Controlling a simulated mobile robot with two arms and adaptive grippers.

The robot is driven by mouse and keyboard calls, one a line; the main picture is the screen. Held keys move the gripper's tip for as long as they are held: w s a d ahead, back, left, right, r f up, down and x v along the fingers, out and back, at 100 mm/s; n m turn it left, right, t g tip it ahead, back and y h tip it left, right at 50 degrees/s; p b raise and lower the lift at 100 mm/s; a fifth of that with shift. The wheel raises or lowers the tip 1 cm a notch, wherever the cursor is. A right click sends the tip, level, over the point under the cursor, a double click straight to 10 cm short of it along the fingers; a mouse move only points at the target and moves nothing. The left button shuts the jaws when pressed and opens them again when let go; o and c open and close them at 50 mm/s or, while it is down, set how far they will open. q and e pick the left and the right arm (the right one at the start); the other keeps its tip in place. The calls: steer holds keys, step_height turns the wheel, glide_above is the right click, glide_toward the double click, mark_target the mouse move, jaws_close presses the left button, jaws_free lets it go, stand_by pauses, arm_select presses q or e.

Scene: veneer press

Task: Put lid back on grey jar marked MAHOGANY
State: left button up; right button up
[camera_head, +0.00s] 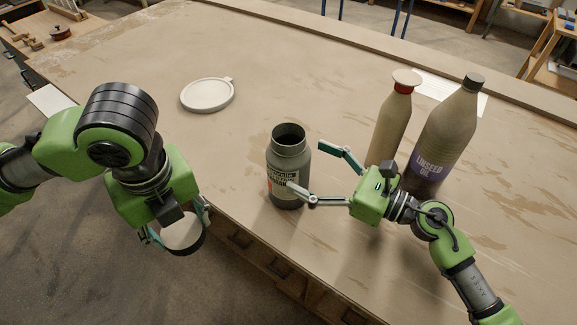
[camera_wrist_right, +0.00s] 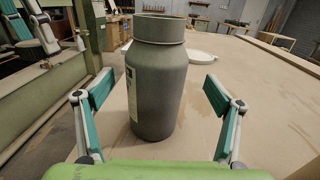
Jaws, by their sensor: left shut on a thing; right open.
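The grey jar (camera_head: 288,160) stands upright and uncapped on the table, with a pale label whose words are too small to read surely. My right gripper (camera_head: 315,172) is open with its fingers either side of the jar, not closed on it. The jar (camera_wrist_right: 157,85) also shows between the spread fingers (camera_wrist_right: 160,105) in the right wrist view. My left gripper (camera_head: 180,240) is shut on a round lid (camera_head: 183,232) with a pale top and dark rim, held off the table's front edge, left of the jar. Its fingers are partly hidden by the arm.
A white round dish (camera_head: 208,95) with a small tab lies behind and left of the jar. A bottle with a red neck (camera_head: 391,125) and a bottle labelled linseed oil (camera_head: 440,140) stand right of the jar, close to my right arm. The table (camera_head: 290,75) is clear behind the jar.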

mark_target(289, 157)
arm_select(q)
steer(key=shift+r, duration=0.2)
arm_select(e)
steer(key=shift+a+r, duration=0.1)
arm_select(q)
step_height(289, 157, up, 3)
steer(key=p, duration=0.3)
arm_select(e)
steer(key=x, duration=0.4)
steer(key=shift+a+r, duration=0.3)
steer(key=shift+r, duration=0.05)
steer(key=shift+w+a+f, duration=0.1)
steer(key=shift+a+f, duration=0.1)
steer(key=shift+a, duration=0.1)
arm_select(q)
steer(key=shift+f, duration=0.1)
arm_select(e)
steer(key=shift+d, duration=0.1)
steer(key=c, duration=1.7)
steer(key=shift+r, duration=0.1)
steer(key=shift+c, duration=0.4)
steer(key=shift+r, duration=0.1)
